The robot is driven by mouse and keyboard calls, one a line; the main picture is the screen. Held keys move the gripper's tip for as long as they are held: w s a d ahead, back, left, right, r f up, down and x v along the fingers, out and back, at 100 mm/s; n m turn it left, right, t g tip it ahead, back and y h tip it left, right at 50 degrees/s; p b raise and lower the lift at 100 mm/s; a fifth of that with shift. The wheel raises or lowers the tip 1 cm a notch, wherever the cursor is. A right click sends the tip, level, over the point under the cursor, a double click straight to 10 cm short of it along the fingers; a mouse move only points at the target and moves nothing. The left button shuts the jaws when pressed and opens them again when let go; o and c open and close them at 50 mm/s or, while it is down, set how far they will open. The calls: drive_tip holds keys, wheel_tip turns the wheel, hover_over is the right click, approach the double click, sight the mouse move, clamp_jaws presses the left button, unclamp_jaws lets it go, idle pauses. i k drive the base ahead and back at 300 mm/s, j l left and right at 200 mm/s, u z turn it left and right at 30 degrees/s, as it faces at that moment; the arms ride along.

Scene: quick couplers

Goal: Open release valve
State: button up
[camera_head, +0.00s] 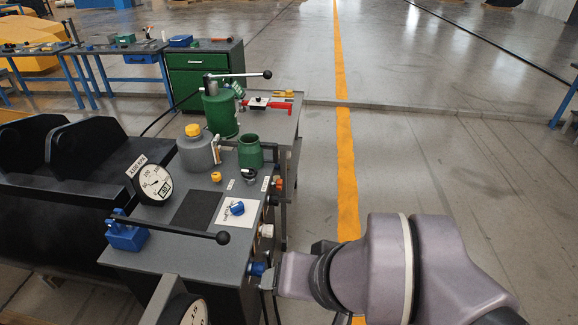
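No part is clearly marked as the release valve. A blue hand-pump block (126,234) with a long black lever (185,231) sits at the bench's near left. A small black fitting (249,176) stands on the bench top near its right edge. Several knobs or couplers line the bench's right side, among them a blue one (257,268) and a white one (267,230). My arm reaches in from the lower right. Its end, my gripper (268,279), is close beside the blue coupler; its fingers are too small and hidden to make out. I cannot tell whether it touches.
A round gauge (155,183) stands on the grey bench (190,255); another gauge (190,310) is at the bottom edge. A grey jug (195,152), green canister (249,152) and green pump (220,113) stand behind. Floor right of the bench is free.

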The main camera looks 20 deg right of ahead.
sight(250, 175)
drive_tip(key=i+l+u, duration=0.4)
drive_tip(key=l, duration=0.25)
drive_tip(key=i+l+u, duration=0.35)
drive_tip(key=l, duration=0.4)
drive_tip(key=i+l+u, duration=0.2)
drive_tip(key=l, duration=0.25)
